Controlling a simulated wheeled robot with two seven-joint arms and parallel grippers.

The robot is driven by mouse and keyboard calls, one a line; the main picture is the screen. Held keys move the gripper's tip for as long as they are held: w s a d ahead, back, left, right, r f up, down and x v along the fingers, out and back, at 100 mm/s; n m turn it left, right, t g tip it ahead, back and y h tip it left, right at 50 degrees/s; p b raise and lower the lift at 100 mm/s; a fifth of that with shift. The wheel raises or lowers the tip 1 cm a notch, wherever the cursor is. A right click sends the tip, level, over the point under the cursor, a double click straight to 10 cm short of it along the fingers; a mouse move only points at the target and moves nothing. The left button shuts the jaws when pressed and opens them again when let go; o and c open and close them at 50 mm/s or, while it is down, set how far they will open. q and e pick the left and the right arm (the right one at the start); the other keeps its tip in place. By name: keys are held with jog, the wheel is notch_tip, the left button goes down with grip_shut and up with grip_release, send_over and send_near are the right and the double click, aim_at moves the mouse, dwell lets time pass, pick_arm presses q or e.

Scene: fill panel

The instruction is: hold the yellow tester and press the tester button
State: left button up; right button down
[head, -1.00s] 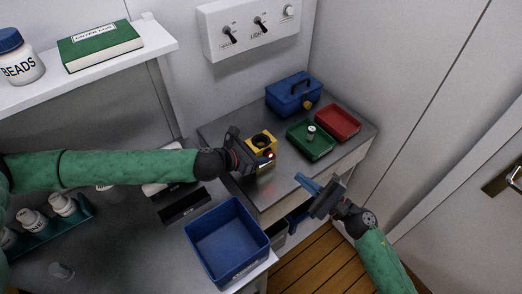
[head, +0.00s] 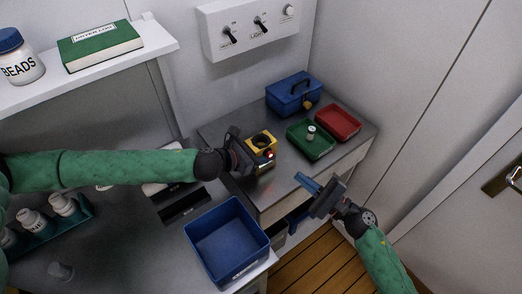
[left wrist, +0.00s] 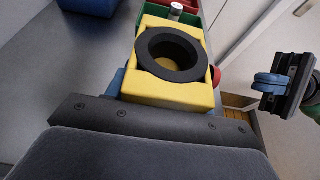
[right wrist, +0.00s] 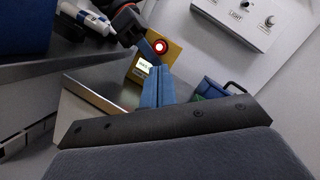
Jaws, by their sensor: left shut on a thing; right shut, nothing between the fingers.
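The yellow tester (head: 262,139) has a round black ring on top and stands near the front edge of the metal counter. My left gripper (head: 260,160) is shut on it; the ring and yellow body (left wrist: 132,82) also show in the left wrist view. In the right wrist view the tester's face (right wrist: 172,50) shows a glowing red button (right wrist: 160,46) and a small lit screen (right wrist: 145,66), its text too small to read. My right gripper (head: 307,184) is shut and empty, to the right of and apart from the tester in the head view. Its blue fingers (right wrist: 156,86) point toward the tester.
A green tray (head: 318,151) holding a small white-topped item, a red tray (head: 338,122) and a blue toolbox (head: 293,94) stand behind the tester. A blue bin (head: 228,238) is at the front. A switch panel (head: 250,27) is on the wall.

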aim_at(270, 154)
jog(key=shift+w+a+r+n+g+y, duration=0.35)
jog(key=shift+w+a+g+y, duration=0.45)
jog(key=shift+a+g, duration=0.4)
jog(key=shift+w+a+r+n+g+y, duration=0.2)
jog(key=shift+w+a+n+g+y, duration=0.2)
jog(key=shift+w+a+g+y, duration=0.8)
jog(key=shift+w+a+r+n+g+y, duration=0.35)
jog(key=shift+a+g, duration=0.4)
jog(key=shift+g, duration=0.95)
jog(key=shift+w+a, duration=0.1)
